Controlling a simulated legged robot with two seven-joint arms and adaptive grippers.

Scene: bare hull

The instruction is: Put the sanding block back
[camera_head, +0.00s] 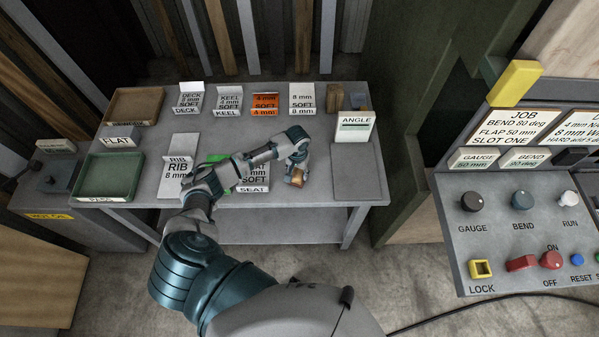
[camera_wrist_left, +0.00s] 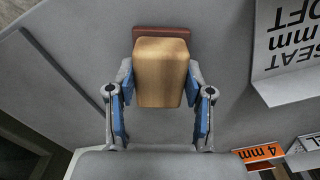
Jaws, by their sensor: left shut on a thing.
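The sanding block is a tan wooden block with a reddish-brown layer at one end. It shows large in the left wrist view (camera_wrist_left: 161,72) and small in the head view (camera_head: 297,182). My left gripper (camera_head: 296,172) is shut on it, with a blue-padded finger on each side in the left wrist view (camera_wrist_left: 160,112). The block is over the grey table (camera_head: 265,130), near its front edge, between the SEAT card and a grey pad. I cannot tell whether it touches the table. My right gripper is not in view.
The ANGLE card (camera_head: 355,127) stands behind the grey pad (camera_head: 353,186). Upright cards, including an orange one (camera_head: 265,103), line the back. A green tray (camera_head: 108,176) and brown tray (camera_head: 133,106) are at left. A control panel (camera_head: 520,225) stands at right.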

